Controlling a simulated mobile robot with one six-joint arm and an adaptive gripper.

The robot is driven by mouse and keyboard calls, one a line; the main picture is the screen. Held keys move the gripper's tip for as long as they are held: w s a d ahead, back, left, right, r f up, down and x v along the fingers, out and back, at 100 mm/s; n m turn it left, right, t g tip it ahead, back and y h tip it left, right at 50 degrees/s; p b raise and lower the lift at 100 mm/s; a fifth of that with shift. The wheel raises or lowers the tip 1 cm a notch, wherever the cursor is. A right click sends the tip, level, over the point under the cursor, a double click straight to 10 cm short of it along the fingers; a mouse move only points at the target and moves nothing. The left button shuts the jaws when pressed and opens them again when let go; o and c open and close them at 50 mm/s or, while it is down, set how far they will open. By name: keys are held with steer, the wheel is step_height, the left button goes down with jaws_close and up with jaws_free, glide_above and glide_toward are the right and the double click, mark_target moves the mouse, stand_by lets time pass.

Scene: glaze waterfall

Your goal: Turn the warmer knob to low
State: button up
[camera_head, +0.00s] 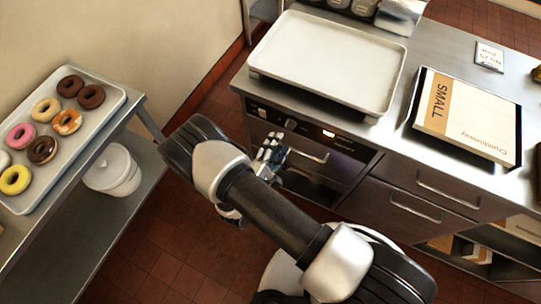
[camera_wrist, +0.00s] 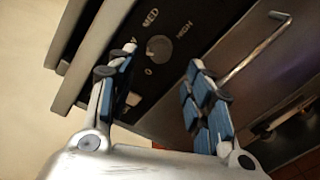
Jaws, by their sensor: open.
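The warmer knob (camera_wrist: 158,47) is a small dark round knob on the black control panel in the wrist view. Lettering around it reads MED and HIGH, with a 0 below; a further mark at its left is partly covered by my finger. I cannot make out clearly where the knob points. My gripper (camera_wrist: 160,75) is open, its blue-padded fingers on either side of the knob in the picture, with nothing between them; contact is not visible. In the head view my gripper (camera_head: 270,155) is in front of the warmer (camera_head: 345,147), below its control panel.
A warmer drawer handle (camera_wrist: 258,48) projects right of my fingers. An empty white tray (camera_head: 330,60) sits above the panel on the steel counter, beside a SMALL box (camera_head: 468,115). A donut tray (camera_head: 100,90) is on the left cart. Open tiled floor (camera_head: 180,250) lies between.

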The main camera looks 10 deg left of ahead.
steer(key=v, duration=0.5)
steer(key=shift+s+a, duration=0.1)
steer(key=shift+s, duration=0.25)
steer(key=w+d+r+m+g+h, duration=0.1)
steer(key=d+r+m+g+h, duration=0.3)
steer(key=r, duration=0.4)
steer(key=w+d+r+m+g+h, duration=0.25)
steer(key=d+r+m+g, duration=0.2)
steer(key=d+r, duration=0.3)
steer(key=s+d+r+m+g+y, duration=0.6)
steer(key=s+d+r+m+g, duration=0.3)
steer(key=s+r, duration=0.4)
steer(key=s+a+r+m+t+y, duration=0.1)
steer(key=s+r+t+y, duration=0.3)
steer(key=r+t+y, duration=0.2)
step_height(320, 180, up, 2)
steer(key=shift+s+a+r+y, duration=0.1)
steer(key=shift+s+a+y, duration=0.15)
steer(key=shift+y, duration=0.1)
